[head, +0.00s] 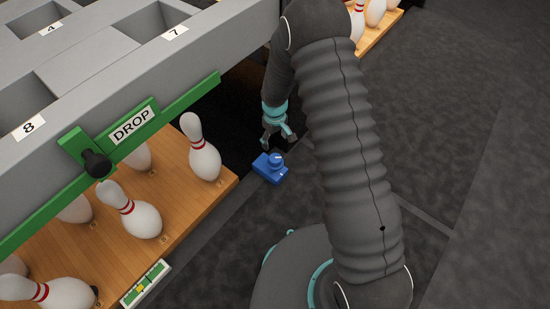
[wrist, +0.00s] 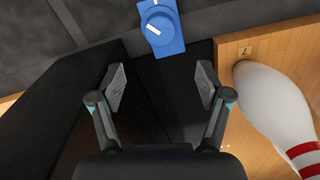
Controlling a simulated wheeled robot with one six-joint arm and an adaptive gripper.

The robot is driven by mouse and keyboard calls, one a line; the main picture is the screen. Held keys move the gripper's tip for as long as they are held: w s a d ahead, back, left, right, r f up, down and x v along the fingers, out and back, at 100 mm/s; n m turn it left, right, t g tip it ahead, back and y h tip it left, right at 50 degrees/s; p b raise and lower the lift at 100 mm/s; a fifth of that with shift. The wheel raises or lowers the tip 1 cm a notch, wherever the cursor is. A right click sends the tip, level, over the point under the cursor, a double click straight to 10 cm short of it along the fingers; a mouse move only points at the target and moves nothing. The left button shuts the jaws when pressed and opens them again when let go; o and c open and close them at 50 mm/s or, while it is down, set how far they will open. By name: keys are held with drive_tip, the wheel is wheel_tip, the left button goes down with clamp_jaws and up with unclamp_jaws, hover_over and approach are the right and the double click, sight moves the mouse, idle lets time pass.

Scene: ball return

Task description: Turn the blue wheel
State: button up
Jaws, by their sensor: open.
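The blue wheel (head: 276,160) is a small round knob on a blue base (head: 268,171), on the dark floor just right of the wooden pin deck in the head view. In the wrist view the wheel (wrist: 157,27) is at the top centre, with a white mark across it. My gripper (head: 278,139) is a little above the wheel in the head picture. In the wrist view my gripper (wrist: 161,88) is open and empty, its two fingers apart. The wheel lies beyond the fingertips, roughly centred between them and not touched.
Several white pins, one upright pin (head: 201,150) nearest the wheel, stand or lean on the wooden deck (head: 222,183). A green DROP bar (head: 187,99) runs along the grey rack. Open floor lies right.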

sight(275, 157)
wheel_tip(275, 157, down, 13)
drive_tip(key=shift+r, duration=0.2)
drive_tip(key=shift+c, duration=0.2)
drive_tip(key=c, duration=1.1)
